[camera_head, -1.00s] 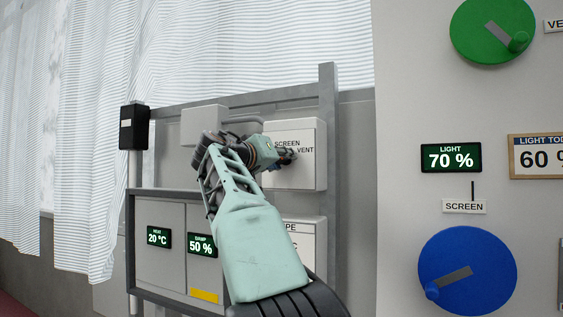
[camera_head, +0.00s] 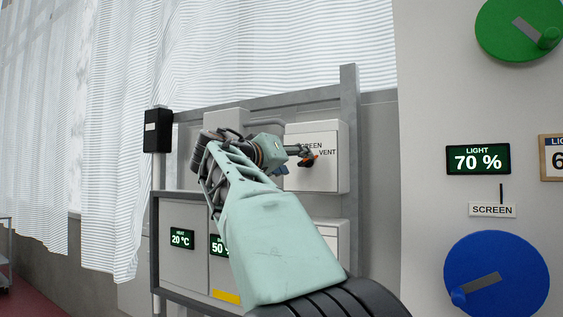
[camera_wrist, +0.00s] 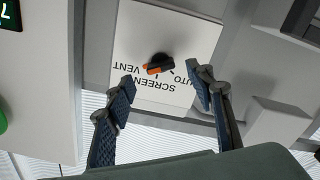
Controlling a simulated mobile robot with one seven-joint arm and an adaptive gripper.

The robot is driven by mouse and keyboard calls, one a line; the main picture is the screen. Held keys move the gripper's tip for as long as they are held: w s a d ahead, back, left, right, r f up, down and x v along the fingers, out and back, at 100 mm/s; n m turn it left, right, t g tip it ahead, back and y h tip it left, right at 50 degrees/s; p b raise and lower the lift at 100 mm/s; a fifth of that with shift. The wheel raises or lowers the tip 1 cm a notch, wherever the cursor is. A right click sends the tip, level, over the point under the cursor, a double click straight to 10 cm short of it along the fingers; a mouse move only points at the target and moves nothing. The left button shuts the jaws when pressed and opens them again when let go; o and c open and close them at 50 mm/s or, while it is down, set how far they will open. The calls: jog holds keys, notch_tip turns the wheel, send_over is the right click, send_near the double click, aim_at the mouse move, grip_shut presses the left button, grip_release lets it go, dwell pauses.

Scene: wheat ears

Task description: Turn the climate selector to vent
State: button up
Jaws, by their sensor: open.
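The climate selector is a dark knob with an orange-red bar (camera_wrist: 157,66) on a pale box (camera_wrist: 190,35), which also shows in the head view (camera_head: 338,178). Labels SCREEN, VENT and AUTO surround the knob, upside down in the wrist view. The lighter end of the bar lies near VENT; its exact setting is hard to tell.
A grey frame (camera_head: 349,95) surrounds the boxes. Display panels (camera_head: 180,238) stand below, behind my arm. At right, a pale wall carries a green dial (camera_head: 515,28), a blue dial (camera_head: 500,285) and a light display (camera_head: 478,159). A black box (camera_head: 157,130) hangs at left.

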jog(key=v, duration=0.6)
dwell(0.3)
